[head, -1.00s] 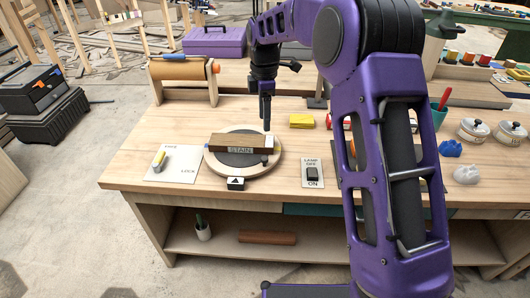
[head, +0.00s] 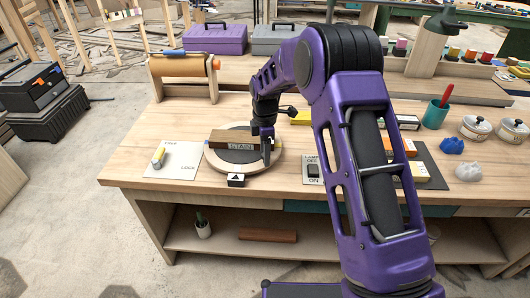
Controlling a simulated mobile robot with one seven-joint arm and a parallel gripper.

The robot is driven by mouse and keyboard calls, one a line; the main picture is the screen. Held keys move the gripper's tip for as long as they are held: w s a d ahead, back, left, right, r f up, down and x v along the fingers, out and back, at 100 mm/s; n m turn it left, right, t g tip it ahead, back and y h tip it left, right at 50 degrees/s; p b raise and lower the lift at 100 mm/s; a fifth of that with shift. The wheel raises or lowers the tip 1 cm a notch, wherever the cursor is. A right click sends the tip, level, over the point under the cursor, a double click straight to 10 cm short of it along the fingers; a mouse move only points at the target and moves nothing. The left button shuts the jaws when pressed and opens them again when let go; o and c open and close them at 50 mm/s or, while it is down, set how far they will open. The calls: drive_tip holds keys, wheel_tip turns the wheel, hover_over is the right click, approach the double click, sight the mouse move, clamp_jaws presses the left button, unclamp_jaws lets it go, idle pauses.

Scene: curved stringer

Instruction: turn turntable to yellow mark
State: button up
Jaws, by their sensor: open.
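The turntable (head: 243,167) is a round pale wooden disc with a dark centre, on the workbench. A brown wooden block marked STAIN (head: 231,138) lies across it. A small black-and-white pointer block with a triangle (head: 236,180) sits at the front edge. My gripper (head: 266,160) is open, pointing down at the right end of the block, over the right part of the disc. It hides that end of the block, and I cannot tell whether it touches.
Left of the turntable is a white FREE/LOCK plate (head: 184,171) with a yellow-tipped lever (head: 159,157). To the right is a LAMP switch plate (head: 312,168), partly behind my arm. A paper roll (head: 181,66) stands at the back left.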

clamp_jaws()
drive_tip(key=shift+r, duration=0.1)
idle(1.3)
